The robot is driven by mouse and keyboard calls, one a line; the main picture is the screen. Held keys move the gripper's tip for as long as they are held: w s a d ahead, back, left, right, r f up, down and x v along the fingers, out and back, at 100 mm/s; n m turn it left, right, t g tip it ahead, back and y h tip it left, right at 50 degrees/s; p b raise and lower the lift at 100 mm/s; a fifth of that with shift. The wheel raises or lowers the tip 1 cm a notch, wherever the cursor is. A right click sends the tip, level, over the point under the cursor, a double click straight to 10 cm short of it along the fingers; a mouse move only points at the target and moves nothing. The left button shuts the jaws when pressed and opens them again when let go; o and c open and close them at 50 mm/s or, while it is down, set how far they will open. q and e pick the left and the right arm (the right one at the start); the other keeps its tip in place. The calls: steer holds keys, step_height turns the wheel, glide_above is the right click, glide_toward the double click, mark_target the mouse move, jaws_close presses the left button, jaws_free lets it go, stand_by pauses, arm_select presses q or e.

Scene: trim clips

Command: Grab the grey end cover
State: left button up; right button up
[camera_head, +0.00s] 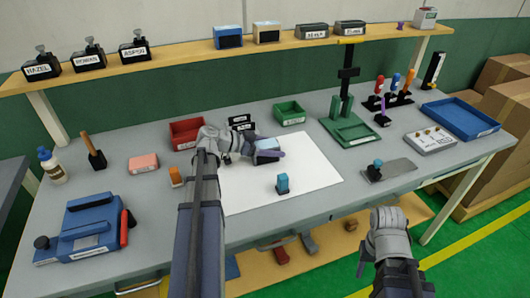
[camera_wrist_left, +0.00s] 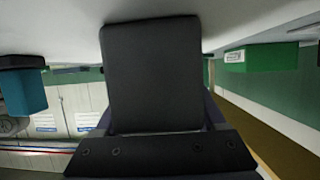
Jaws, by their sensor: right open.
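I cannot pick out a grey end cover with certainty. Grey-topped boxes, one labelled grey box (camera_head: 311,31) and one darker box (camera_head: 349,28), stand on the shelf. My left gripper (camera_head: 266,153) is over the white sheet, at a small light-blue-topped block (camera_head: 267,144). Its fingers are partly hidden, and I cannot tell whether it grips the block. In the left wrist view a large dark grey block (camera_wrist_left: 152,75) fills the middle; I cannot tell what it is. My right gripper (camera_head: 387,219) is open and empty, in front of the table's front edge.
A blue-topped stamp (camera_head: 282,184) stands on the white sheet (camera_head: 315,170). A red bin (camera_head: 186,133), green box (camera_head: 289,113) and green stand (camera_head: 350,125) are behind. A grey plate (camera_head: 398,169) lies right, a blue tray (camera_head: 460,117) at far right, a blue device (camera_head: 90,230) at left.

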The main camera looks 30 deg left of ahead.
arm_select(q)
steer(key=c, duration=1)
steer(key=shift+o, duration=0.2)
steer(key=shift+r, duration=0.1)
step_height(320, 180, up, 10)
steer(key=p, duration=1)
